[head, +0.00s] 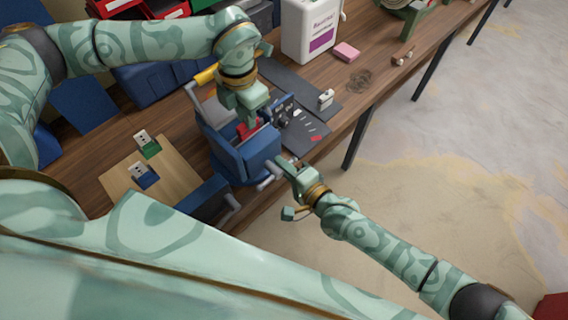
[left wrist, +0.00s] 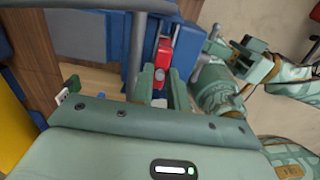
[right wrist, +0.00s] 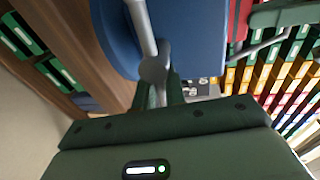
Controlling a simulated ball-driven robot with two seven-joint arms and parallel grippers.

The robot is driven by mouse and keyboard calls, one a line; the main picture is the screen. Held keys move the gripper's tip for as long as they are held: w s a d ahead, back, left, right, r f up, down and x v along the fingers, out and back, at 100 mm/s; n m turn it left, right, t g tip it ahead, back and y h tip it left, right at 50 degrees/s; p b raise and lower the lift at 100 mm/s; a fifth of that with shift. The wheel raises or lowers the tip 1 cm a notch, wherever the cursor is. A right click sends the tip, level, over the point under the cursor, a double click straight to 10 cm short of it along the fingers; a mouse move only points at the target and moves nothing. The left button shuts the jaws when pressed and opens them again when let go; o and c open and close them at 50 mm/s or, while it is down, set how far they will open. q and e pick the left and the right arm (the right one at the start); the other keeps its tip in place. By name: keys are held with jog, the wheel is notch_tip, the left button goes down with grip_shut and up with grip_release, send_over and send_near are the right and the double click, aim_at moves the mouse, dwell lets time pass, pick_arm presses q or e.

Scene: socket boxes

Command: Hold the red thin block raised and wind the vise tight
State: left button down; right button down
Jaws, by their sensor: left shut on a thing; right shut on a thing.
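The blue vise (head: 243,160) stands at the front edge of the wooden bench. The red thin block (head: 246,130) is upright at the vise's jaws; its lower part is hidden. My left gripper (head: 249,118) comes from above and is shut on the block, which also shows between its fingers in the left wrist view (left wrist: 164,52). My right gripper (head: 283,172) is shut on the vise's grey handle (right wrist: 141,28) in front of the bench edge. The handle's round end (right wrist: 153,69) sits at the fingertips in the right wrist view. Whether the jaws touch the block is hard to tell.
A wooden board (head: 178,180) with small green and blue socket blocks lies left of the vise. A dark mat (head: 325,98) with small parts lies behind it. A white container (head: 309,30), a pink block (head: 346,52) and blue bins stand farther back. Open floor lies right of the bench.

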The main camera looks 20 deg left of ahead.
jog(key=shift+s+a+f+g, duration=0.2)
jog(key=shift+s+f+g, duration=0.1)
jog(key=shift+s, duration=0.25)
jog(key=c, duration=1.2)
grip_release()
jog(key=shift+r, duration=0.15)
jog(key=shift+c, duration=0.2)
jog(key=shift+w, duration=0.1)
jog(key=v, duration=1.2)
